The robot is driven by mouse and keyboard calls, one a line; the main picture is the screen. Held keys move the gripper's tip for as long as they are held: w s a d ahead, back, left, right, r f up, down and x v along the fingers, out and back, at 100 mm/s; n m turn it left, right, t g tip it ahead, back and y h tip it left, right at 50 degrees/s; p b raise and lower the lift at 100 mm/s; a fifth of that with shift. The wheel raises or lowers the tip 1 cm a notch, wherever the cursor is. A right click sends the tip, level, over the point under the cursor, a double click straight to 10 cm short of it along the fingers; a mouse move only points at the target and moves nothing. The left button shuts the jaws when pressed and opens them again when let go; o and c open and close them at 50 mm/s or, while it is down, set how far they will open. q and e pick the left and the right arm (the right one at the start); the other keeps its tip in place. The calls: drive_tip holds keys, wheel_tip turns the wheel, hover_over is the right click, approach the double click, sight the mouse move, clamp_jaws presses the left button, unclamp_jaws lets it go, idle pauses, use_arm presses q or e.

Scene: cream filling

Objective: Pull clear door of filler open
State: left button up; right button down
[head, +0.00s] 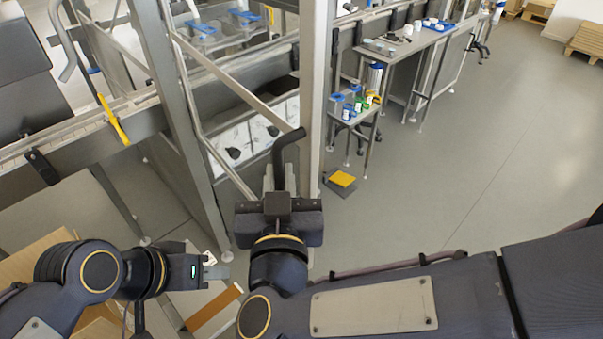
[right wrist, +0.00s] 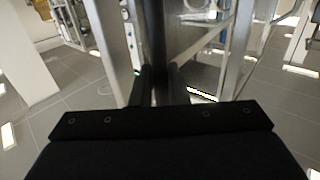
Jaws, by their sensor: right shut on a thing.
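The filler's clear door (head: 232,90) is a see-through panel in a metal frame, in the upper middle of the head view. A black bent handle (head: 287,142) stands at its right side. My right gripper (head: 279,182) is shut on this handle. In the right wrist view the dark handle (right wrist: 158,45) rises between the fingers (right wrist: 160,84); the fingers hide its lower part. How far the door stands open is hard to tell. My left gripper (head: 214,269) is low at left, away from the door and seemingly empty; its jaw gap does not show clearly.
A thick metal post (head: 314,90) stands just right of the handle, and another post (head: 172,90) stands to the left. A conveyor (head: 75,125) runs in from the left. Cardboard (head: 212,308) lies near my left gripper. The floor (head: 460,150) at right is clear.

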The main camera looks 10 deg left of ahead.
drive_tip(key=shift+s+a+r, duration=0.2)
drive_tip(key=shift+s+a, duration=0.05)
drive_tip(key=shift+a, duration=0.15)
drive_tip(key=c, duration=1.8)
unclamp_jaws()
drive_tip(key=shift+c, duration=0.2)
drive_tip(key=o, duration=0.3)
drive_tip(key=shift+w+f, duration=0.1)
drive_tip(key=shift+w, duration=0.05)
drive_tip(key=shift+o, duration=0.2)
drive_tip(key=b+v, duration=0.1)
drive_tip(key=v, duration=0.7)
